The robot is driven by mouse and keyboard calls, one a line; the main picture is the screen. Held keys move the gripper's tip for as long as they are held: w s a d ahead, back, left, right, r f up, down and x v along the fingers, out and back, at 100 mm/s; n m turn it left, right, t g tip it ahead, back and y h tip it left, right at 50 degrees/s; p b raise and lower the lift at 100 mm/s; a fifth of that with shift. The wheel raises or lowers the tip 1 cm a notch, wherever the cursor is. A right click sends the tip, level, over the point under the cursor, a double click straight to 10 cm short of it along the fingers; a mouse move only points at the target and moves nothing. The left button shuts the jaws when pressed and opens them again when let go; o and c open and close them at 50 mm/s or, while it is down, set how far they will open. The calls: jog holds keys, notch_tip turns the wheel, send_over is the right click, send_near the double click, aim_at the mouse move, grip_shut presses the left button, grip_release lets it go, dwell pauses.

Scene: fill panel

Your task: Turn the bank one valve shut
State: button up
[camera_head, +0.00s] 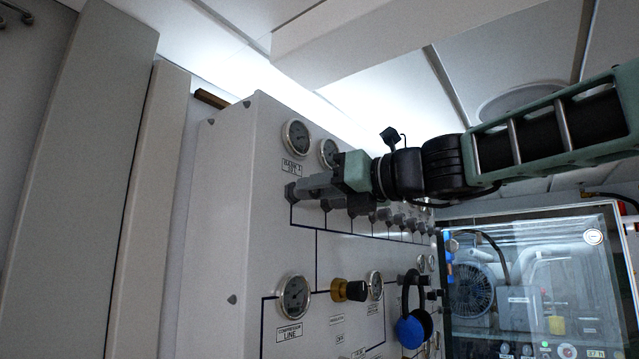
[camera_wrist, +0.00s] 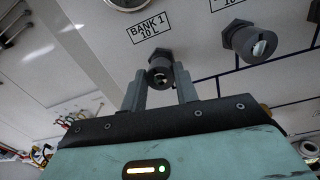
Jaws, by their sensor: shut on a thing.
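The bank one valve (camera_wrist: 160,73) is a small dark knob below the label "BANK 1 10 L" in the wrist view. In the head view the valve (camera_head: 291,193) sits at the left end of the upper row on the grey panel. My gripper (camera_wrist: 161,86) has one finger on each side of the knob and is shut on it. In the head view my gripper (camera_head: 302,188) reaches the valve from the right and hides part of it. The knob's turn angle is hard to tell.
The panel (camera_head: 240,230) carries more knobs in the same row; a neighbouring valve (camera_wrist: 249,42) is close on the right. A bank one gauge (camera_head: 296,138) is above. Lower are a compressor line gauge (camera_head: 294,297), a black-and-brass knob (camera_head: 349,290) and blue ear defenders (camera_head: 411,334).

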jog(key=shift+f+m, duration=0.1)
jog(key=shift+m, duration=0.5)
jog(key=o, duration=1)
jog(key=shift+c, duration=0.2)
jog(key=shift+d, duration=0.1)
jog(key=b+v, duration=0.7)
jog(key=v, duration=1)
jog(key=shift+s, duration=0.15)
